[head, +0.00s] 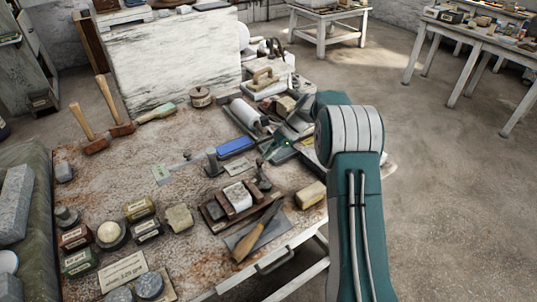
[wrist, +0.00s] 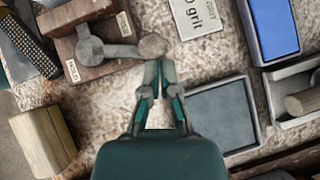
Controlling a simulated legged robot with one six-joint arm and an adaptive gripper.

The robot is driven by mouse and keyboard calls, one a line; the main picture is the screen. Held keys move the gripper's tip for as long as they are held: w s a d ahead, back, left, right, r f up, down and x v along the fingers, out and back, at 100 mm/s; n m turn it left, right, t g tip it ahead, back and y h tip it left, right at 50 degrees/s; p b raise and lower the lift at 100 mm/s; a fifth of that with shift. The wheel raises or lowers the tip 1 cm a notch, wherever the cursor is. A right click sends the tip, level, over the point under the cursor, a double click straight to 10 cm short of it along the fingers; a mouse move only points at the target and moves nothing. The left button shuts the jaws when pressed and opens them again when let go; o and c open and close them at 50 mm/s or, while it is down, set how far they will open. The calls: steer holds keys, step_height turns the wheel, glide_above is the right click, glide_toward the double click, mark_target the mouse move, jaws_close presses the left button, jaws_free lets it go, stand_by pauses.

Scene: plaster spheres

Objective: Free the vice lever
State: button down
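The vice lever (wrist: 120,50) is a grey arm with a round pivot and a round knob, lying across the vice's brown wooden base (wrist: 62,50). A HOLD label is by the pivot, and a second label above the lever is hard to read. The knob points right in the wrist view, past the base's edge. In the head view the wooden vice (head: 214,212) has a pale block in it, and the lever (head: 263,180) is at its far right. My gripper (wrist: 161,64) has its fingertips together just below the knob, very near it; I cannot tell whether they touch.
A grit card (wrist: 197,15), a blue stone (wrist: 275,28) and a framed grey stone (wrist: 222,113) lie close by. A wooden block (head: 311,194) and a wooden-handled tool (head: 258,230) lie near the front edge. Two mallets (head: 86,126) stand at the back left.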

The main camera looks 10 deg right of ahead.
steer(key=shift+r, duration=0.1)
steer(key=v, duration=1.1)
steer(key=shift+w+d+r, duration=0.2)
steer(key=shift+d, duration=0.2)
steer(key=s+a+r+n+t+h, duration=0.1)
steer(key=s+a+r+n+h, duration=0.2)
steer(key=s+r, duration=0.4)
steer(key=s+a+r+n+t+h, duration=0.15)
steer(key=s+a+r+n, duration=0.35)
steer(key=s, duration=0.5)
steer(key=s+f+n+t+h, duration=0.1)
steer(key=s+n, duration=0.3)
steer(key=s, duration=0.6)
steer(key=s+f+n+t+h, duration=0.1)
steer(key=s+n, duration=0.4)
steer(key=s, duration=0.5)
steer(key=shift+s+f+t+h, duration=0.2)
steer(key=shift+f+t+h, duration=0.1)
steer(key=shift+t+h, duration=0.5)
